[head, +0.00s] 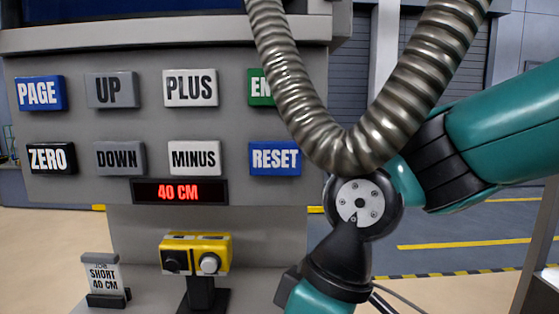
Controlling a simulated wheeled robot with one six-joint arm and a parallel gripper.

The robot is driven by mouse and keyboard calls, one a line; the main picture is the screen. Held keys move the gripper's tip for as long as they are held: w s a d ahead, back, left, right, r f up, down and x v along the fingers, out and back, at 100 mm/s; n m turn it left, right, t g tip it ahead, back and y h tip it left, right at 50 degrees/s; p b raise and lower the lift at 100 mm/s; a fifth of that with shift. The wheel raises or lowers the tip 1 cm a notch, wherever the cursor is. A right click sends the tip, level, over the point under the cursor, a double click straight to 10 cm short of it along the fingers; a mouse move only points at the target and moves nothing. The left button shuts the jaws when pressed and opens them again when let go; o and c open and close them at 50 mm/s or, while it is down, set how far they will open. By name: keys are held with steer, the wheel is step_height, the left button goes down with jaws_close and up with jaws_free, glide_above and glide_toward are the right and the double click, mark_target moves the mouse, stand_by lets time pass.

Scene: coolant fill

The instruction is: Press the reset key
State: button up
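The reset key (275,158) is a blue block with white lettering at the lower right of the key panel (225,125). Its face shows clear, with the hose and my arm just to its right. I cannot tell whether it is pressed in. My teal and black arm crosses the right side of the head view and bends down past the bottom edge. My gripper is not in view.
A ribbed metal hose (350,150) hangs in front of the panel and partly covers the green key (260,87). A red display (180,192) reads 40 CM. Below stand a yellow two-button box (196,246) and a card (102,273) reading SHORT 40 CM.

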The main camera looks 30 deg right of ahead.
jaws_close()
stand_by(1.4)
